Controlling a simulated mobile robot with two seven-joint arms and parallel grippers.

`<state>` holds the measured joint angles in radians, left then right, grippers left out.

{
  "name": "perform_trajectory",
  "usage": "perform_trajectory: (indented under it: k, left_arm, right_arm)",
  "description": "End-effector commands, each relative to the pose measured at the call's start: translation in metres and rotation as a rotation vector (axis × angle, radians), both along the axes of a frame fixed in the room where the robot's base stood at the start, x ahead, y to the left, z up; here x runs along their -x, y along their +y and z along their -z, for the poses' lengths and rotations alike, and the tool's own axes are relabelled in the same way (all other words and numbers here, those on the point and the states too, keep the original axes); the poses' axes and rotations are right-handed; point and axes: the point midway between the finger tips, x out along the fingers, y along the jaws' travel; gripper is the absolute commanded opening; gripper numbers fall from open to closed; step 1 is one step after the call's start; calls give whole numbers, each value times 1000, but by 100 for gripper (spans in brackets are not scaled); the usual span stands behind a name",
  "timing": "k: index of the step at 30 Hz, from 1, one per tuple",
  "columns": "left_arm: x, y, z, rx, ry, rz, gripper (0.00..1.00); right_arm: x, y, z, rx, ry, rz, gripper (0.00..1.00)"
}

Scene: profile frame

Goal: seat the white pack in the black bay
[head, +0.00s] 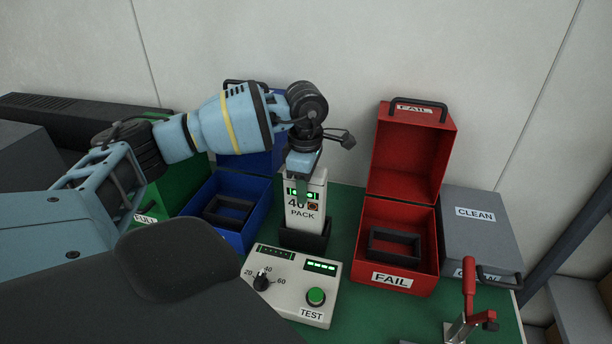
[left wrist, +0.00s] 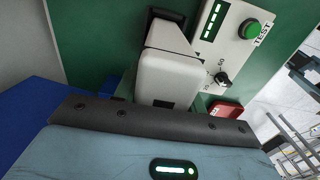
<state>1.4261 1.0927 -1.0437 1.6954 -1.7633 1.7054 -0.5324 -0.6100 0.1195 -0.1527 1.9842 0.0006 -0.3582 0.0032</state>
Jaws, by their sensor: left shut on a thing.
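The white pack (head: 306,212), marked "40 PACK" with green lights near its top, stands roughly upright at the black bay (head: 305,240) behind the test box. Its lower end meets the bay's opening; how deep it sits I cannot tell. My left gripper (head: 303,170) is shut on the pack's top from above. In the left wrist view the pack (left wrist: 168,78) shows pale beyond the gripper's dark edge, with a dark part of the bay (left wrist: 163,18) beyond it. The fingertips are mostly hidden there. My right gripper is not in view.
The test box (head: 290,285) with dial and green button stands in front of the bay. An open blue case (head: 262,215) is left, an open red FAIL case (head: 400,270) right. A grey CLEAN case (head: 480,235) and red-handled clamp (head: 469,295) stand further right.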

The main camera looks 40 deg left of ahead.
Motion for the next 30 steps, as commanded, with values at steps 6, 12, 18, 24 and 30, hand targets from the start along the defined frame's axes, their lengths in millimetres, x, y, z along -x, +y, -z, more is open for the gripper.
perform_trajectory:
  k: [6, 12, 18, 24, 30]
  left_arm:
    - [0, 0, 3, 1, -3, 0, 0]
    - [0, 0, 6, 1, -3, 0, 0]
    - [0, 0, 10, 0, -2, 0, 0]
    - [0, 0, 13, 0, -1, 0, 0]
    - [0, 0, 16, 0, -1, 0, 0]
  right_arm:
    - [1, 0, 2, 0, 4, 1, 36]
    - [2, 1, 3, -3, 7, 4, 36]
    - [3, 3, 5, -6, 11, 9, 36]
    - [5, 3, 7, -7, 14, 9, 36]
    - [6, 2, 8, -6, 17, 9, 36]
